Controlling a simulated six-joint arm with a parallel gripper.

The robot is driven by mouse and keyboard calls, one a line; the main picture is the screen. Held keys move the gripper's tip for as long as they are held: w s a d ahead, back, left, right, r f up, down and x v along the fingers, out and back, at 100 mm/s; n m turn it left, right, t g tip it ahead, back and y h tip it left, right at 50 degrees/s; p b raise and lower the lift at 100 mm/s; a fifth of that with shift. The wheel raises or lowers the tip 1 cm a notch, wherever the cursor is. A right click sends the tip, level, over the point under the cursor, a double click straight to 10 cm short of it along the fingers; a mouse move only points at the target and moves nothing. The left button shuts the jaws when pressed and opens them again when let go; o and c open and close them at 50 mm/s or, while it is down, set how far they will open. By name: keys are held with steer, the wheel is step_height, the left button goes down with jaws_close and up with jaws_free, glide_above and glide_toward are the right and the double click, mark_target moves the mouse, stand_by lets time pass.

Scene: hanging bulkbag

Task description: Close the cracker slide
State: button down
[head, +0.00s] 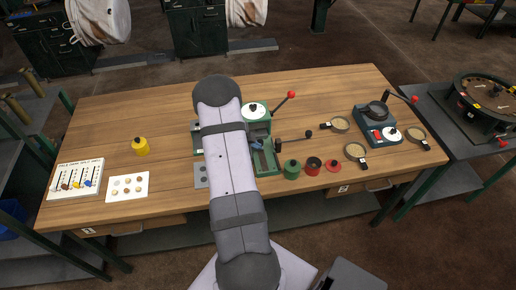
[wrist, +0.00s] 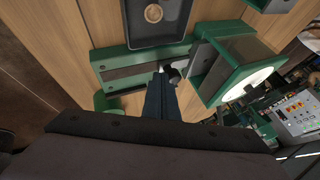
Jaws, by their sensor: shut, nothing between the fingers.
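The green cracker (head: 262,130) stands at the middle of the workbench, partly hidden behind my arm. It has a white dial and a lever with a red knob. In the wrist view its green base (wrist: 115,62) carries a grey slide channel (wrist: 135,76). A small dark and silver knob (wrist: 174,74) sits at the channel's right end, beside the green housing (wrist: 222,65). My gripper (wrist: 160,74) is shut and empty, its fingertips at the channel next to the knob. I cannot tell whether they touch it. How far the slide is open is unclear.
A black tray (wrist: 150,32) with one round tan piece lies beyond the channel. On the bench are a yellow pot (head: 140,146), a white card (head: 128,187), green and red canisters (head: 313,166), sieves (head: 356,152) and a blue-grey device (head: 378,125). The bench's left part is mostly clear.

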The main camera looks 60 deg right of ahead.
steer(key=shift+w+d+r+p, duration=0.1)
steer(key=shift+w+d+p, duration=0.8)
steer(key=shift+w+d, duration=0.25)
steer(key=shift+w, duration=0.05)
steer(key=shift+a, duration=0.4)
steer(key=s+a+b, duration=0.1)
steer(key=s+a, duration=0.1)
steer(key=a, duration=0.1)
steer(key=shift+s, duration=0.15)
steer(key=s+b+v, duration=0.1)
steer(key=v, duration=0.8)
steer(key=shift+w+a+r, duration=0.2)
steer(key=shift+w+r, duration=0.15)
steer(key=shift+w, duration=0.15)
